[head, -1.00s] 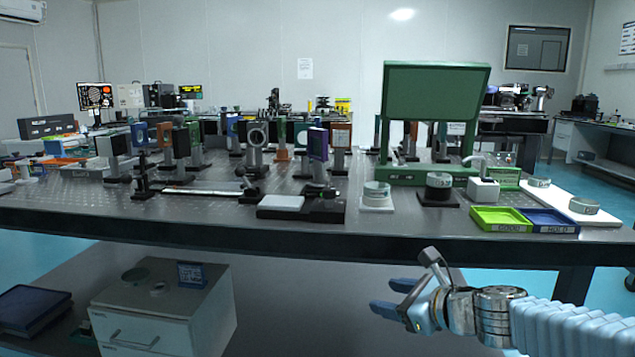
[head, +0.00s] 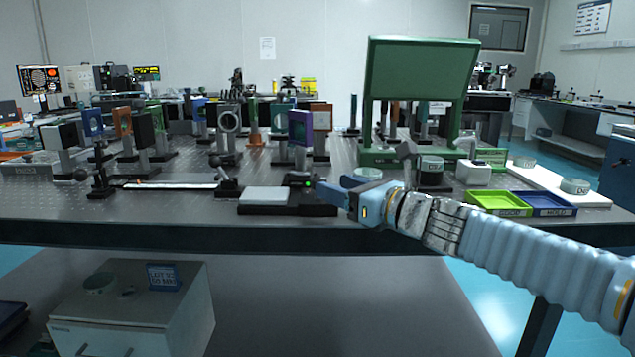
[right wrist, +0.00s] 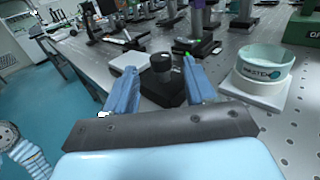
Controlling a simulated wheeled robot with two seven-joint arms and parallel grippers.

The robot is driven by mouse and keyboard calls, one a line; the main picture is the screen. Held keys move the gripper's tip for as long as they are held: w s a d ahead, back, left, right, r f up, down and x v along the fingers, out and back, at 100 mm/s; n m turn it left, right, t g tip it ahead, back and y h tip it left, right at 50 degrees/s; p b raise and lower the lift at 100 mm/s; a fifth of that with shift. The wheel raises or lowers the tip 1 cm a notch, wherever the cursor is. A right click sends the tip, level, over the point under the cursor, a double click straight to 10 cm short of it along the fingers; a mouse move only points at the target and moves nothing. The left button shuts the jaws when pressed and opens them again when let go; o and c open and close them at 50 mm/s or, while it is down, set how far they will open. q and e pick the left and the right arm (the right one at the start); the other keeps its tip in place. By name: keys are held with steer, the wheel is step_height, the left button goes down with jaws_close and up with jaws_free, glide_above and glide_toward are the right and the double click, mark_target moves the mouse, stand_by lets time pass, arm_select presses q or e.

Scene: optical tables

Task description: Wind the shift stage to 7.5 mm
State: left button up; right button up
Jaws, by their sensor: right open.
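The shift stage (head: 318,207) is a low black unit with a white plate (head: 264,195) on its left, near the front edge of the optical table. A small green light shows on it. In the right wrist view a dark round knob (right wrist: 161,63) stands on the black base (right wrist: 160,92), lying between my finger lines. My right gripper (head: 343,187) is open at the right end of the stage and covers part of it in the head view. I see no contact with the knob. The scale reading is too small to tell.
A round labelled dish (right wrist: 263,66) on a white base stands right of the fingers. A green tray (head: 498,203) and a blue tray (head: 543,204) lie at the right front. Several optic posts stand behind the stage. A big green panel (head: 420,70) stands further back.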

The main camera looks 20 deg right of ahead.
mark_target(319, 178)
steer(key=x, duration=0.6)
steer(key=shift+s, duration=0.1)
steer(key=c, duration=0.9)
